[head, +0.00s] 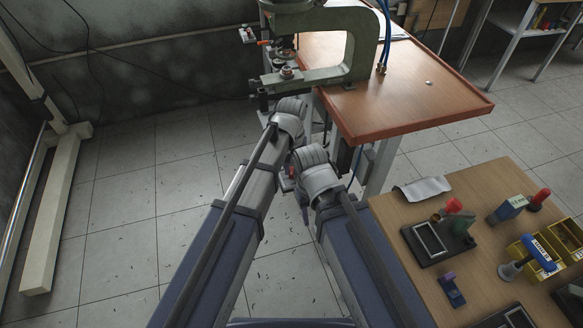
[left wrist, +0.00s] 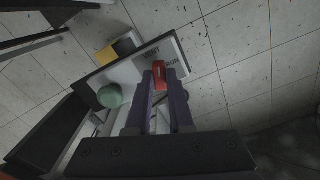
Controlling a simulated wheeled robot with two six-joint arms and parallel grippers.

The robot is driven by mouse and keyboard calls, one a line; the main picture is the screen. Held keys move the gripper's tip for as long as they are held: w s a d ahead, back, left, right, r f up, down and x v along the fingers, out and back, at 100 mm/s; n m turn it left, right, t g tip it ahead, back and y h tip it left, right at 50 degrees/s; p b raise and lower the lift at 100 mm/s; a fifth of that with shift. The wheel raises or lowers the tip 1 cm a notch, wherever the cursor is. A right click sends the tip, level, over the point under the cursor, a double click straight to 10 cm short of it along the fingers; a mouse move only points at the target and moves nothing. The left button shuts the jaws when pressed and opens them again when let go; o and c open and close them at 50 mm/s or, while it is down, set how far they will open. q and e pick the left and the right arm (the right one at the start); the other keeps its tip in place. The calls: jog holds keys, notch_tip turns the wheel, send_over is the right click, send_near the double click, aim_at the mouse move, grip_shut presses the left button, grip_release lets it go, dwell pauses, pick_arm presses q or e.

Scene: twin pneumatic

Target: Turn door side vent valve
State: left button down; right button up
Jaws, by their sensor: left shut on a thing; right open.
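In the left wrist view a red valve handle (left wrist: 161,76) sits on a white plate (left wrist: 132,68) lettered VENT and RUN. My left gripper (left wrist: 160,84) is shut on the handle, its purple fingers on either side of it. The handle is near the lettered end of the plate. In the head view my left arm reaches up to the press, and its fingertips are hidden by the wrist. My right gripper (head: 303,192) is lower and apart from the press, open; its fingers are mostly hidden behind its wrist.
A green round knob (left wrist: 110,96) and a yellow block (left wrist: 116,48) are beside the plate. A green press (head: 345,45) stands on a brown-topped table (head: 415,100). At the right a wooden bench (head: 395,215) holds fixtures and yellow bins (head: 530,262).

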aim_at(291, 171)
pick_arm(q)
jog(key=shift+n, duration=2)
jog(key=c, duration=0.8)
grip_release()
jog(key=shift+r, duration=0.15)
notch_tip(291, 171, up, 8)
jog(key=p, duration=0.8)
jog(key=shift+f, duration=0.2)
